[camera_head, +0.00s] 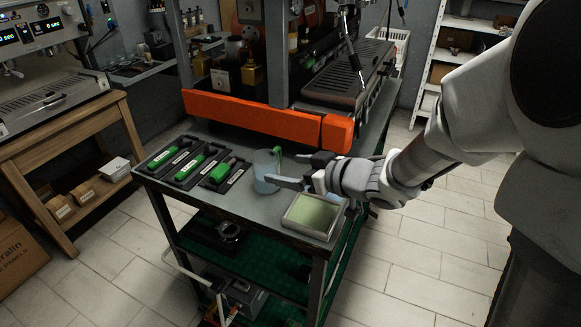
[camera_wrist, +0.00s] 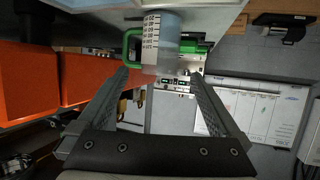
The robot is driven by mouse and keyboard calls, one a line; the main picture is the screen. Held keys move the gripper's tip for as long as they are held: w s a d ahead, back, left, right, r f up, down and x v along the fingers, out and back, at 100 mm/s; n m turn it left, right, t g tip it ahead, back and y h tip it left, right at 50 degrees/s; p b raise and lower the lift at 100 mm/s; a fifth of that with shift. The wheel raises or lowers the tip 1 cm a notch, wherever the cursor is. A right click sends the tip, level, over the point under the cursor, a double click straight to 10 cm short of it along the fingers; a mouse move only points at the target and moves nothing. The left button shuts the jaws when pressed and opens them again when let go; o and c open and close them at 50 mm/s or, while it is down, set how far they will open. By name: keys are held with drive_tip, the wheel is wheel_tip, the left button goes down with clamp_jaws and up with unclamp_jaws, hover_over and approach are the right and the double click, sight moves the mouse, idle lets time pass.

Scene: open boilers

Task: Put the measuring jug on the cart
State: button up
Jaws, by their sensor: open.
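The measuring jug (camera_head: 265,168) is clear, with a green handle. It stands on a grey metal top (camera_head: 232,196) with green-lined shelves below; I cannot tell if this is the cart. My gripper (camera_head: 291,170) is open at the jug's right side, one finger passing in front of it in the head view. In the wrist view the jug (camera_wrist: 165,42) shows a white graduated scale, its handle to the left. There the gripper (camera_wrist: 160,76) has its fingertips spread either side of the jug's near end. I cannot tell whether they touch it.
A tray with a green pad (camera_head: 312,212) lies just below my gripper. Black trays with green-handled tools (camera_head: 187,165) lie left of the jug. An orange panel (camera_head: 255,116) and a machine stand behind. A wooden table (camera_head: 70,130) is left; floor is clear at right.

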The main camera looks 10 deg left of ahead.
drive_tip(key=s+d+r+m+t+h, duration=0.1)
drive_tip(key=d+r+m+t+h, duration=0.25)
drive_tip(key=d, duration=0.55)
drive_tip(key=s+d+r+m+h, duration=0.1)
drive_tip(key=d+r+m+h, duration=0.25)
drive_tip(key=d+h, duration=0.4)
drive_tip(key=s+d+m+g, duration=0.1)
drive_tip(key=s+g, duration=0.2)
drive_tip(key=s, duration=0.7)
drive_tip(key=s+d+m+g, duration=0.2)
drive_tip(key=s+g, duration=0.1)
drive_tip(key=s, duration=0.7)
drive_tip(key=shift+d+f+m, duration=0.2)
drive_tip(key=shift+m, duration=0.1)
drive_tip(key=shift+s, duration=0.1)
